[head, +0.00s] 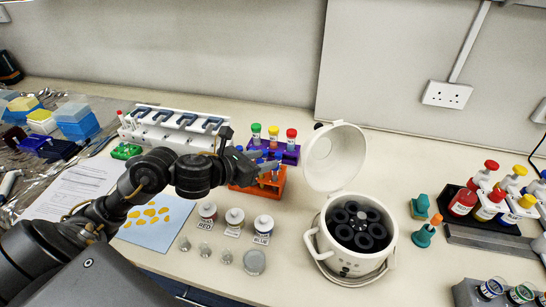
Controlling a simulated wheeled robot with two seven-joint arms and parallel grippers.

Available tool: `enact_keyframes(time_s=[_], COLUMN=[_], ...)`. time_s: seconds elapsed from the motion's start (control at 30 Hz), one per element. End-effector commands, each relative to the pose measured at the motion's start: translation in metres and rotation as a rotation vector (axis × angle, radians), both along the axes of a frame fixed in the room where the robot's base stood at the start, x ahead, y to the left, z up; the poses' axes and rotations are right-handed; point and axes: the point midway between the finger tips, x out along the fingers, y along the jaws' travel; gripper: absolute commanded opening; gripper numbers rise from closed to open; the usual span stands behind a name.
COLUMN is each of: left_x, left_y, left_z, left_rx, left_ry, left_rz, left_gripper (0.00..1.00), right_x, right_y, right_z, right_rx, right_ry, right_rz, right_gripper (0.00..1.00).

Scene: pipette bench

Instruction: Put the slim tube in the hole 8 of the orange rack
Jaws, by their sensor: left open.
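The orange rack (272,191) stands left of the middle of the bench, in front of a purple rack. Its left and upper parts are partly hidden by my left gripper. My left gripper (266,163) reaches in from the left, and its open fingers are over the back of the orange rack. I cannot tell whether the fingers touch anything. I cannot make out the slim tube for sure, nor the hole numbers. My right gripper is not in view.
The purple rack (291,155) behind holds green-, yellow- and red-capped tubes. A white centrifuge (340,245) with a raised lid (334,157) stands to the right. Labelled jars (235,218) stand in front. A white pipette stand (150,135) is at the left. Bare bench lies between rack and centrifuge.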

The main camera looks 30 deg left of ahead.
Motion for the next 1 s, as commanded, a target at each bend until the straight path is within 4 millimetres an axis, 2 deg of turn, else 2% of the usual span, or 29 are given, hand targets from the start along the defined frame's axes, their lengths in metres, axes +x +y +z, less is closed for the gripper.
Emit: enact_keyframes(time_s=[0.1,0.17,0.3,0.53,1.0], left_x=[-0.026,-0.029,-0.037,-0.045,-0.045], left_y=[0.008,0.007,0.009,0.013,0.014], left_z=[0.010,0.015,0.017,0.019,0.018], left_rx=[0.007,-0.006,-0.006,-0.003,0.000], left_ry=[0.001,0.009,0.008,0.002,0.000], left_rz=[-0.003,-0.003,-0.003,-0.001,0.000], left_gripper=[0.43,0.43,0.43,0.43,0.43], right_x=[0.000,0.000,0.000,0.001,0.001], right_y=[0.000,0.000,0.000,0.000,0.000], right_z=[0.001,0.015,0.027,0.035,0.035], right_rx=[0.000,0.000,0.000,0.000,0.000], right_ry=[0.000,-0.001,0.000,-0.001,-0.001], right_rz=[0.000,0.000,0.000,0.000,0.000], right_gripper=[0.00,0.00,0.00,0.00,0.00])
